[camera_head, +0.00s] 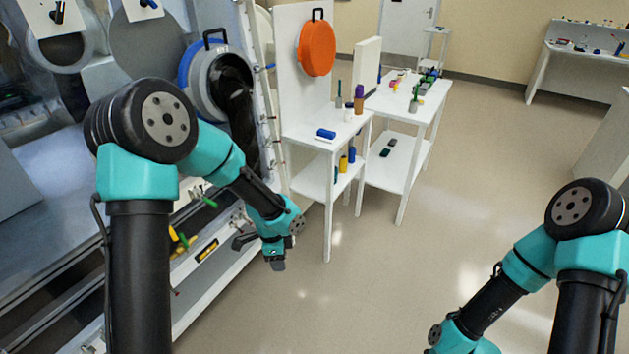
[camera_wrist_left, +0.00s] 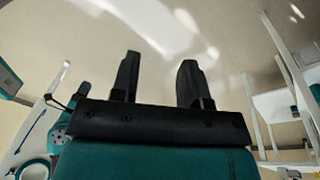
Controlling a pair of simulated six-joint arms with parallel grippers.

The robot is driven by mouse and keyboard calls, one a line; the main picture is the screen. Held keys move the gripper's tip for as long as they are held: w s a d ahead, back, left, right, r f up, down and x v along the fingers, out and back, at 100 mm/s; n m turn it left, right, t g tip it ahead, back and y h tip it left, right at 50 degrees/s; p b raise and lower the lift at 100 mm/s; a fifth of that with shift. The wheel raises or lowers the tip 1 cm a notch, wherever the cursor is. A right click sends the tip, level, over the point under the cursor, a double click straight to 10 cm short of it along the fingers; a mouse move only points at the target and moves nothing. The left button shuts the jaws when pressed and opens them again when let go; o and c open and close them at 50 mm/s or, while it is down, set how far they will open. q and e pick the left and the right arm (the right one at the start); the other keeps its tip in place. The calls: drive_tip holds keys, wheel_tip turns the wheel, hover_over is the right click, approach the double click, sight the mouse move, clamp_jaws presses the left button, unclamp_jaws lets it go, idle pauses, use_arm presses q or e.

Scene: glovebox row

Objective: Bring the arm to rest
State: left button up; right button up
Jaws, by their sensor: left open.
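My left gripper (camera_head: 262,250) hangs low in the middle of the head view, in front of the glovebox's lower shelf edge and left of the white tables. In the left wrist view its two dark fingers (camera_wrist_left: 156,80) stand apart with nothing between them, and plain floor lies beyond. My left arm (camera_head: 225,155) bends over from the left and points down to the right. My right arm (camera_head: 500,290) enters at the lower right and points down to the left. The right gripper is below the picture's bottom edge.
The glovebox has a blue-ringed port (camera_head: 188,70) with a black glove (camera_head: 238,105). A white table (camera_head: 300,130) holds bottles and a blue block (camera_head: 326,134); an orange round cover (camera_head: 317,48) hangs behind it. A second table (camera_head: 435,100) stands farther back. Floor (camera_head: 430,240) between the arms is clear.

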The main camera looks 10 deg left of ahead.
use_arm(q)
drive_tip(key=s+f+n+t+h, duration=0.1)
drive_tip(key=s+f+n+h, duration=0.1)
drive_tip(key=s+f+n, duration=1.3)
drive_tip(key=shift+s+a+f+n+t, duration=0.15)
drive_tip(key=shift+f+n+t, duration=0.25)
drive_tip(key=shift+f+n, duration=0.5)
